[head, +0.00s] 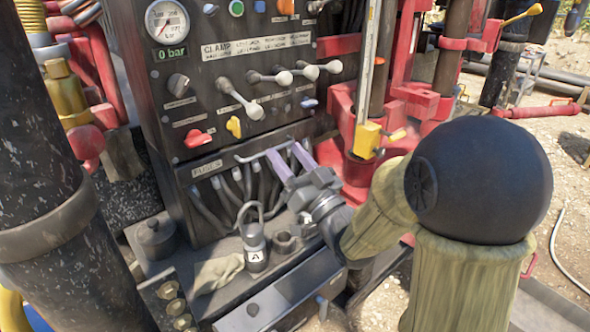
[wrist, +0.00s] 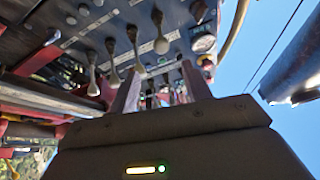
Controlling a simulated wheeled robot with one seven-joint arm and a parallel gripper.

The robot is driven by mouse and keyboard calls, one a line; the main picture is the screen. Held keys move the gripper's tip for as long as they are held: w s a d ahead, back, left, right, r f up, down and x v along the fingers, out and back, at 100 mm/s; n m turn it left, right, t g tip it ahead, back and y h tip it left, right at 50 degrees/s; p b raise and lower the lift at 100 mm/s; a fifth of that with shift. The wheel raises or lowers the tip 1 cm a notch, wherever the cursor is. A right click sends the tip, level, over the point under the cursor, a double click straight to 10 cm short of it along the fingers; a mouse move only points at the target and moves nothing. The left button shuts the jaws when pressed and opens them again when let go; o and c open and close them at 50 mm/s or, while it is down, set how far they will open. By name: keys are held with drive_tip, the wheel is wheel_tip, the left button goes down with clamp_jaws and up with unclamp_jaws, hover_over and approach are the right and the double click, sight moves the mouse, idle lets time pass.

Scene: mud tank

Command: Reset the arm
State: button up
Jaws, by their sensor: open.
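My gripper (head: 289,160) is in front of the black control panel (head: 255,85), at the open compartment labelled "FUSES" (head: 207,168). Its two purple-grey fingers are apart and point up toward the panel, with nothing seen between them. A pale bar handle (head: 262,152) lies close to the fingertips; I cannot tell whether they touch. In the wrist view the gripper (wrist: 160,85) shows its two fingers apart, with a row of levers (wrist: 134,38) behind them. My arm reaches in from the right, bent at a large dark joint.
Levers (head: 240,98) stick out above the gripper. On the ledge below are a padlock tagged A (head: 255,252), a small dark pot (head: 157,238) and a pale cloth (head: 217,272). Red machinery and a yellow-ended rod (head: 367,140) stand right. A thick dark pipe (head: 45,200) is at left.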

drive_tip(key=shift+v, duration=0.9)
drive_tip(key=d+f+m+g+h, duration=0.25)
drive_tip(key=f+h, duration=0.25)
drive_tip(key=f, duration=0.3)
drive_tip(key=d+f+m+g+h, duration=0.1)
drive_tip(key=d+f+g+h, duration=0.35)
drive_tip(key=f, duration=0.25)
drive_tip(key=s+d+f+g+h, duration=0.2)
drive_tip(key=s+f+g, duration=0.3)
drive_tip(key=s, duration=0.2)
drive_tip(key=s+d+f+g+h, duration=0.1)
drive_tip(key=s+f+g, duration=0.35)
drive_tip(key=s, duration=0.35)
wheel_tip(320, 180, up, 18)
drive_tip(key=p, duration=1.8)
drive_tip(key=shift+d+m, duration=0.2)
drive_tip(key=shift+m, duration=0.15)
